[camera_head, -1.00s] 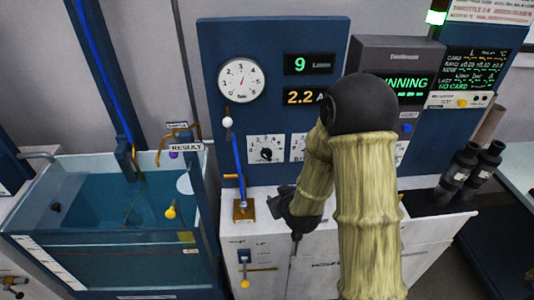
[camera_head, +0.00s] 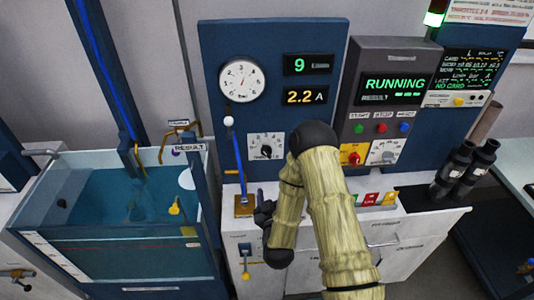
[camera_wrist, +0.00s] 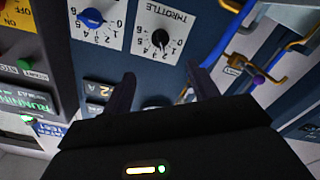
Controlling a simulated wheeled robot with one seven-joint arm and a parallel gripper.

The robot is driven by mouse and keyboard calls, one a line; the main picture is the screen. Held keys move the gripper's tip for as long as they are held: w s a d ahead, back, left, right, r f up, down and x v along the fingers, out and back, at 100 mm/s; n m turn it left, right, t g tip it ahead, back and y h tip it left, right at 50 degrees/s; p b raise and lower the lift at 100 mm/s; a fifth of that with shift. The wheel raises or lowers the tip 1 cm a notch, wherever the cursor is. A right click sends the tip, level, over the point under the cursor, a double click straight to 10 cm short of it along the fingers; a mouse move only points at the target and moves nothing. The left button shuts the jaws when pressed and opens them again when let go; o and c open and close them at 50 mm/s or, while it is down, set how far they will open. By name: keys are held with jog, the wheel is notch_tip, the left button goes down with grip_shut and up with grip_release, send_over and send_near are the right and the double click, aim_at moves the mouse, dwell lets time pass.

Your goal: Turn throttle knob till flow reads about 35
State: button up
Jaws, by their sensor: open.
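The throttle knob (camera_head: 266,152) is a small black knob on a white dial plate on the blue panel. It also shows in the wrist view as a black knob (camera_wrist: 160,38) on an upside-down plate marked THROTTLE. The flow display (camera_head: 307,64) reads 9 in green. My gripper (camera_head: 264,214) is below the throttle dial, near the panel's foot. In the wrist view my open, empty gripper (camera_wrist: 163,88) has its two dark fingers apart, with the throttle knob ahead of the gap and not touched.
A blue knob (camera_wrist: 91,17) sits beside the throttle plate. A pressure gauge (camera_head: 241,81) and a 2.2 A display (camera_head: 307,96) are above. A blue lever (camera_head: 238,160) stands left of the dial. The control box (camera_head: 393,85) reads RUNNING. A water tank (camera_head: 115,270) is at left.

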aim_at(267, 156)
jog(key=shift+w, duration=0.1)
jog(key=w+p, duration=0.2)
jog(key=w, duration=0.3)
jog(key=w+p, duration=0.3)
jog(key=w, duration=0.3)
jog(key=w+p, duration=0.2)
jog(key=w, duration=0.4)
jog(key=shift+w+a, duration=0.15)
jog(key=shift+a, duration=0.15)
jog(key=c, duration=1)
